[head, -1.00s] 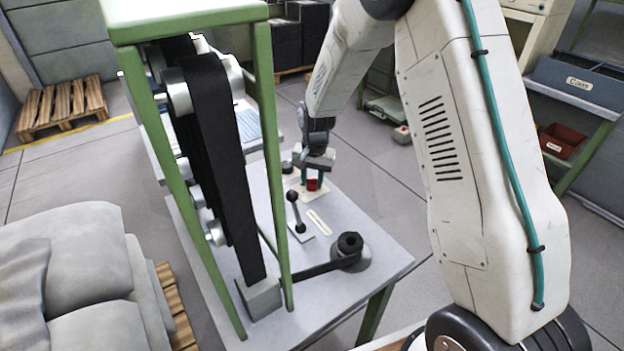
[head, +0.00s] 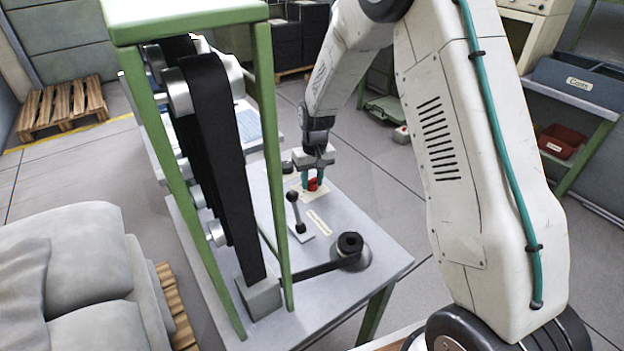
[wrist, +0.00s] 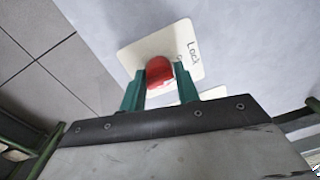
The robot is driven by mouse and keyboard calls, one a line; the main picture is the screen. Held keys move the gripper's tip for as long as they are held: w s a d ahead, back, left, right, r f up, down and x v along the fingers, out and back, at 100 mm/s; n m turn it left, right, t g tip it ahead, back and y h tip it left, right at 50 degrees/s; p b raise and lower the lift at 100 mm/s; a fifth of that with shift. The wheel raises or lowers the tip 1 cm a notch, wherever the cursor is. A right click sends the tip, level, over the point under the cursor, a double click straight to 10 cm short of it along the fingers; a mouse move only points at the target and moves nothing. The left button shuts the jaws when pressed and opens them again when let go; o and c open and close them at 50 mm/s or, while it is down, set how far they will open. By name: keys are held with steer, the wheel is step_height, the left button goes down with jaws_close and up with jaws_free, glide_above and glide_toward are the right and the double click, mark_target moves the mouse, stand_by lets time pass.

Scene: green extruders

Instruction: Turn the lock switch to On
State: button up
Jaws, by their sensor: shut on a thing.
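The lock switch (wrist: 160,72) is a red knob on a cream plate (wrist: 137,48) marked "Lock" in the wrist view. In the head view the red knob (head: 312,184) is on the grey table. My gripper (wrist: 159,76) has its two teal fingers on either side of the knob, shut on it. In the head view my gripper (head: 311,182) reaches down to the knob from above. The fingers hide parts of the knob and plate, and no On mark can be made out.
On the grey table (head: 365,225), a black-knobbed lever (head: 297,212) stands close to the switch, with a black reel (head: 349,246) nearer the front. A green frame (head: 271,150) with black belts rises at the left. A dark round knob (head: 287,167) lies just behind the switch.

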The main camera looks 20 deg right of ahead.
mark_target(314, 179)
stand_by(0.4)
steer(key=o, duration=0.9)
steer(key=shift+d, duration=0.15)
steer(key=shift+o, duration=0.2)
steer(key=shift+r, duration=0.35)
step_height(314, 179, up, 7)
steer(key=shift+d+r, duration=0.1)
steer(key=shift+d, duration=0.05)
